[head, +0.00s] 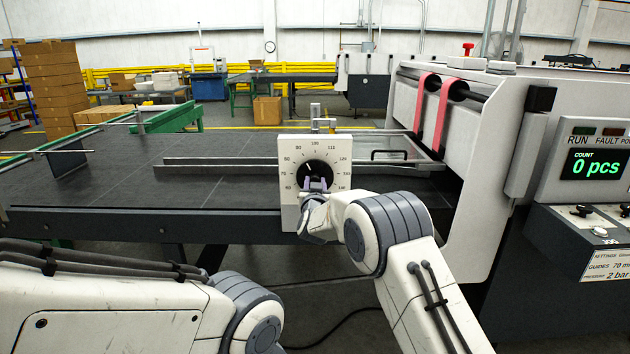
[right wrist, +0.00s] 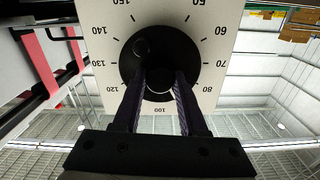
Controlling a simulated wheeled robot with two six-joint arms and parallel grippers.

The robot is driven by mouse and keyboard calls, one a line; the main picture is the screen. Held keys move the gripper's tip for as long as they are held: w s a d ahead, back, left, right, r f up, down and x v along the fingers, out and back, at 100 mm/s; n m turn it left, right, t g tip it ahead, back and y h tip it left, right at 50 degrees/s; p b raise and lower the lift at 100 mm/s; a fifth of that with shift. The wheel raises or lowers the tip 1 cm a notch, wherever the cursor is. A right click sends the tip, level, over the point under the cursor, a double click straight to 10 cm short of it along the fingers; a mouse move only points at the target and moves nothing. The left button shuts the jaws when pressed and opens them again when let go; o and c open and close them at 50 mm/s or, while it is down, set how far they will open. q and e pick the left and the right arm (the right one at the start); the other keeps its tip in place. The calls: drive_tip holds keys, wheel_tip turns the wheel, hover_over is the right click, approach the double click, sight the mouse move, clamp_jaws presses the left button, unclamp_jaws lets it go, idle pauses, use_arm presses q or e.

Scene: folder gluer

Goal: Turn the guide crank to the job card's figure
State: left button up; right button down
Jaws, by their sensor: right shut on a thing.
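The guide crank (head: 317,166) is a black round disc on a white dial plate (head: 288,215) at the table's front edge. Its printed scale runs from about 50 to 150, with 100 at the top; the right wrist view shows the dial (right wrist: 205,20) upside down. My right gripper (right wrist: 159,86) is shut on the crank, its fingers on a dark round part. A small round knob (right wrist: 141,47) shows on the disc. I cannot tell which figure the crank points to. The job card (head: 605,265) at the right edge reads guides 70 mm, pressure 2 bar. My left gripper is out of view.
A long guide rail (head: 220,165) lies along the dark table (head: 70,200). The machine (head: 480,140) with pink belts stands to the right. A counter panel (head: 597,165) shows 0 pcs. Stacked boxes (head: 52,90) stand at the back left.

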drive_tip(key=n+p, duration=0.4)
drive_tip(key=n, duration=0.8)
drive_tip(key=shift+f, duration=0.15)
drive_tip(key=shift+n, duration=0.3)
drive_tip(key=shift+c, duration=2.2)
unclamp_jaws()
